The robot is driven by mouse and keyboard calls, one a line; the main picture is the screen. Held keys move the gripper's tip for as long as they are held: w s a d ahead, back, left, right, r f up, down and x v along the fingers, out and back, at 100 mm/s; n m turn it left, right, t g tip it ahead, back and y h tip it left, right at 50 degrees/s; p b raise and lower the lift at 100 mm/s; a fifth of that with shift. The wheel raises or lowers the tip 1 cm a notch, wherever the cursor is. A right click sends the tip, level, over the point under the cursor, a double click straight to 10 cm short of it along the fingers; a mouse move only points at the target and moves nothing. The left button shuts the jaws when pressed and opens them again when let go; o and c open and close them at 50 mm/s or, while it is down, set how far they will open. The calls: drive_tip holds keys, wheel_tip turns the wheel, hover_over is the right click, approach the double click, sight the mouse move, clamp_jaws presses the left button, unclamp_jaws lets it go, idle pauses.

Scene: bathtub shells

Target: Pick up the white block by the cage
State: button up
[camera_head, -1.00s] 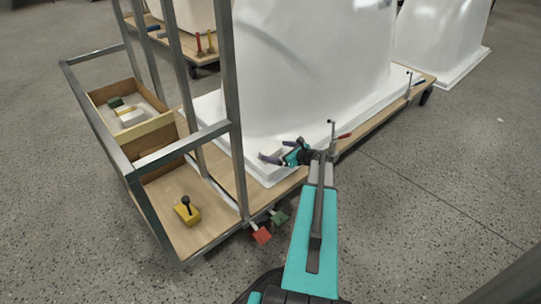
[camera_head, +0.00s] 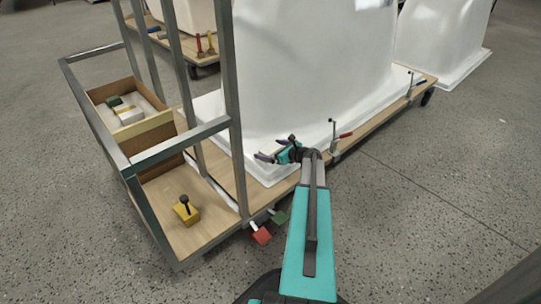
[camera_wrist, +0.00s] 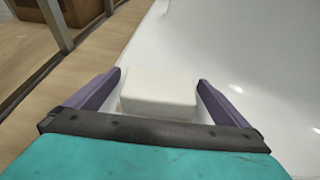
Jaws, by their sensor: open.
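The white block (camera_wrist: 158,90) shows in the wrist view, on the white rim of the tub shell. It lies ahead of my gripper (camera_wrist: 160,84), between the two purple fingers in the picture. The fingers are open, and gaps show between them and the block. I cannot tell how far the fingertips reach down beside it. In the head view my gripper (camera_head: 267,157) is over the front left corner of the shell's rim, near the cage (camera_head: 232,110). The block is hard to make out there against the white shell.
The metal cage stands just left of my gripper. It holds a wooden box (camera_head: 150,126) with small blocks and a yellow block (camera_head: 187,216) with a black knob. The tall white shell (camera_head: 310,70) rises behind. A clamp (camera_head: 334,138) stands on the right edge.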

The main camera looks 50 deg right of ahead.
drive_tip(key=shift+w+f, duration=0.1)
drive_tip(key=shift+w, duration=0.3)
drive_tip(key=c, duration=1.1)
